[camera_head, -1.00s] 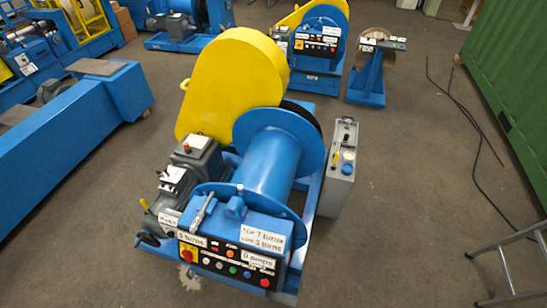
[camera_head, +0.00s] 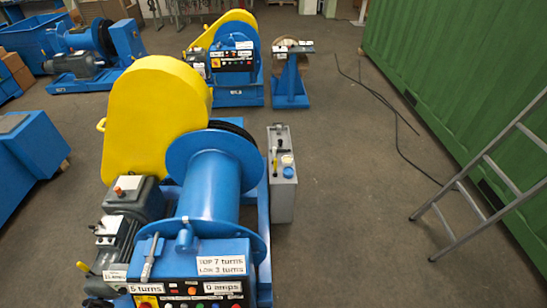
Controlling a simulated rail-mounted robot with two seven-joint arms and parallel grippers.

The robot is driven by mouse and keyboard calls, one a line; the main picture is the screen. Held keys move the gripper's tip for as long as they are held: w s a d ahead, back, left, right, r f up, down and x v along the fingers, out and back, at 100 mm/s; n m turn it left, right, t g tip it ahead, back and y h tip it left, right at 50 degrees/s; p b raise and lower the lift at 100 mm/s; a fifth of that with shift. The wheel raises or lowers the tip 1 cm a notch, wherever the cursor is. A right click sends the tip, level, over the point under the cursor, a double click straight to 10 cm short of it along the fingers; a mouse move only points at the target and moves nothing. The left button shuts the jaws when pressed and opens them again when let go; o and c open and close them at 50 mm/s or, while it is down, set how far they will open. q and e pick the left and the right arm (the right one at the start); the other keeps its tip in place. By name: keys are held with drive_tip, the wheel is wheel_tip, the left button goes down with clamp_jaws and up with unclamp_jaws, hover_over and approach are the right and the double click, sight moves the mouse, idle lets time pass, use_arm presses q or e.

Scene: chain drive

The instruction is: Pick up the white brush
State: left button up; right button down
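I cannot make out a white brush for certain. A thin, pale grey-white tool (camera_head: 151,258) stands tilted at the left of the blue control box (camera_head: 200,262) on the near winch; I cannot tell whether it is a brush. A small stand (camera_head: 290,88) at the back has several pale and dark items on its top, too small to tell apart. Neither of my grippers is in view.
The near winch has a yellow guard (camera_head: 155,110), a blue drum (camera_head: 210,188) and a grey motor (camera_head: 130,205). A grey case (camera_head: 283,190) stands right of it. A ladder (camera_head: 475,195) leans by the green container (camera_head: 465,80). The floor between is clear, apart from a dark cable (camera_head: 395,125).

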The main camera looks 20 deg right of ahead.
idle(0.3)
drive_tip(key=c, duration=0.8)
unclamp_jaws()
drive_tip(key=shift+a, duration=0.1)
